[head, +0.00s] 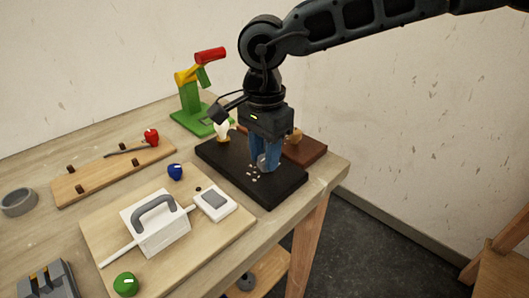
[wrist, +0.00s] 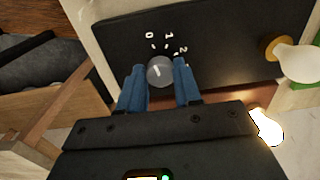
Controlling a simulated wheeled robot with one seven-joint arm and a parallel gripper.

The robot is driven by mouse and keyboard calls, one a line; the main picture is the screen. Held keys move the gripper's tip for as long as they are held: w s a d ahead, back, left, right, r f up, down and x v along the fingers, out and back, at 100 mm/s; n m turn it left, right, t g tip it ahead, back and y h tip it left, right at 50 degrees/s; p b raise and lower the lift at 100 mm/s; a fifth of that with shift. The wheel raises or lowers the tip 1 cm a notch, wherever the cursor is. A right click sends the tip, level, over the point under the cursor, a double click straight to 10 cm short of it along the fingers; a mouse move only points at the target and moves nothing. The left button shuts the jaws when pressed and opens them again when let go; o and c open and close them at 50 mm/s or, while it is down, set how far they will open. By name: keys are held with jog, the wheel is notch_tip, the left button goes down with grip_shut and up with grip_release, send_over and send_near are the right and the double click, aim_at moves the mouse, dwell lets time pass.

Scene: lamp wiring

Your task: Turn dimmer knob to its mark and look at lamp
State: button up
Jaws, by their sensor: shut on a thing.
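The grey dimmer knob (wrist: 160,71) sits on the black board (wrist: 120,40), between my blue gripper fingers (wrist: 160,86), which are shut on its sides. In the wrist view a small pale line on the knob tilts up and slightly left, roughly toward the 0; its exact aim is hard to read. Marks 0, 1 and 2 (wrist: 168,35) arc above it. A pale bulb (wrist: 298,63) in a brass collar stands on the board's right side. Another bulb (wrist: 267,127) looks bright below the board. In the head view my gripper (head: 264,165) points down at the black board (head: 285,190).
A green, yellow and red stand (head: 192,100) is behind the board. A reddish-brown block (head: 308,152) lies at its far right. A white box with a grey handle (head: 162,230) sits on a wooden panel in front. The table edge is close at right.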

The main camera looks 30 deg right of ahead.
jog(key=o, duration=1)
jog(key=shift+o, duration=0.2)
jog(key=shift+r, duration=0.1)
notch_tip(320, 180, up, 8)
jog(key=shift+f, duration=0.2)
